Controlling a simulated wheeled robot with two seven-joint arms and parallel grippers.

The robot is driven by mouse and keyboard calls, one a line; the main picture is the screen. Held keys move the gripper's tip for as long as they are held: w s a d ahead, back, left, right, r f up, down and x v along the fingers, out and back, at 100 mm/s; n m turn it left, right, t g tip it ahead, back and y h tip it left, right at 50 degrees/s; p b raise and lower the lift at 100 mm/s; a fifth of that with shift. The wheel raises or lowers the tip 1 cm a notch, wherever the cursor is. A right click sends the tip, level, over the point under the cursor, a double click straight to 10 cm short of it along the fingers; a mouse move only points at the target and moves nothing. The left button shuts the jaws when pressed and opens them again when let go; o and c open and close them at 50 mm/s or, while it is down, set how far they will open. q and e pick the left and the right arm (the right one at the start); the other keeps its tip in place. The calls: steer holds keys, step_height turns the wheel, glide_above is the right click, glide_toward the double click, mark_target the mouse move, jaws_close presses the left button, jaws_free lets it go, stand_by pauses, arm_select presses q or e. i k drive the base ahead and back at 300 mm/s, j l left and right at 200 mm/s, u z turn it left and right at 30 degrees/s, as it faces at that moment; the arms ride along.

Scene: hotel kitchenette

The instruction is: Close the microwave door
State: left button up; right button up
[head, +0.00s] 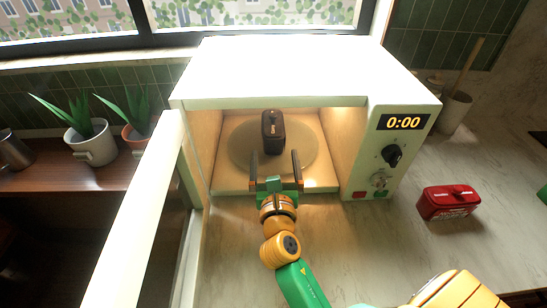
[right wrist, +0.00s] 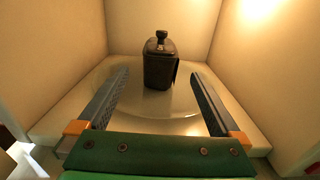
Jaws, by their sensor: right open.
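The white microwave (head: 280,68) stands on the counter with its lit cavity facing me. Its door (head: 143,215) is swung wide open on the left side and sticks out toward me. A dark lidded container (head: 273,133) stands upright on the round glass turntable (head: 240,148) inside; it also shows in the right wrist view (right wrist: 159,65). My right gripper (head: 275,168) is open at the cavity mouth, with its fingers reaching inside. The container is beyond the fingertips, apart from them, in the right wrist view (right wrist: 158,92). My left gripper is not in view.
A red lidded container (head: 450,202) sits on the counter right of the microwave. Two potted plants (head: 92,142) (head: 137,138) stand on the wooden surface to the left, behind the door. A utensil pot (head: 455,110) is at the back right.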

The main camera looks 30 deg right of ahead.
mark_target(152, 255)
steer(key=k+j, duration=0.5)
steer(key=k, duration=0.2)
steer(key=k+j, duration=0.5)
steer(key=k, duration=0.15)
